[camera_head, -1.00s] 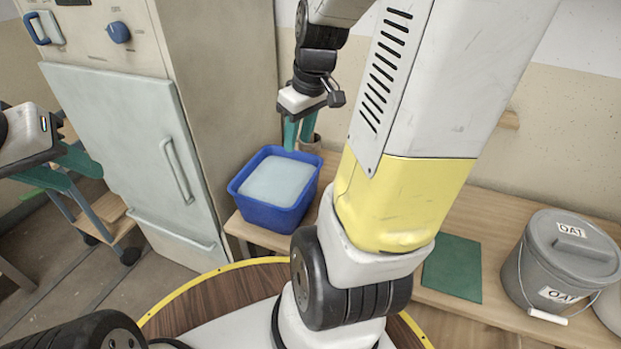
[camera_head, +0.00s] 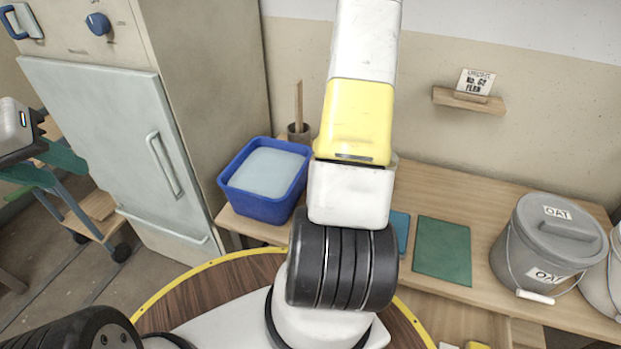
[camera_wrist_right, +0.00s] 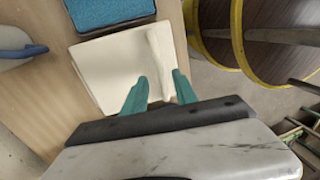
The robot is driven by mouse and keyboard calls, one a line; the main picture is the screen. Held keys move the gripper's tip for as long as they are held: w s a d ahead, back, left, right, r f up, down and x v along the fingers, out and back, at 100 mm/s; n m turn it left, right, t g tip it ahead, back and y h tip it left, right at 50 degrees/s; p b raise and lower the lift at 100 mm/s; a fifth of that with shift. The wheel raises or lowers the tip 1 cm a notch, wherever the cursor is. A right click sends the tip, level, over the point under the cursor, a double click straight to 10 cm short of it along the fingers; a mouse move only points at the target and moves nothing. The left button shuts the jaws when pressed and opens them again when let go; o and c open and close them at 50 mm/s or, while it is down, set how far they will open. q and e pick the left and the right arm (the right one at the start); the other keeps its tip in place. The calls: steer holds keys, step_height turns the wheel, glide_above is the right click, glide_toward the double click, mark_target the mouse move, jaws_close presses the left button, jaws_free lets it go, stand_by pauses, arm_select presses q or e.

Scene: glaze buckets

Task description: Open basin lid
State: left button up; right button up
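The blue basin (camera_head: 233,197) stands on the wooden table in the head view, with a pale, flat surface inside its rim. In the right wrist view a cream square panel with a raised bar handle, which looks like the lid (camera_wrist_right: 105,68), lies over the tabletop. My right gripper (camera_wrist_right: 159,76) is open there, its teal fingertips on either side of the handle's near end. In the head view the right gripper and the panel are hidden, probably behind my arm.
A blue pad (camera_head: 400,229) and a green mat (camera_head: 443,250) lie on the table (camera_head: 480,205) right of my arm. A grey lidded bucket (camera_head: 550,240) stands at the right. A brown pot (camera_head: 299,133) stands behind the basin. A cabinet (camera_head: 110,130) is at left.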

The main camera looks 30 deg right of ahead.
steer(key=shift+s+a+f, duration=0.1)
steer(key=shift+a+f, duration=0.05)
steer(key=shift+f, duration=0.6)
steer(key=shift+s+a+f, duration=0.1)
steer(key=shift+f, duration=0.65)
jaws_close()
steer(key=shift+w, duration=0.1)
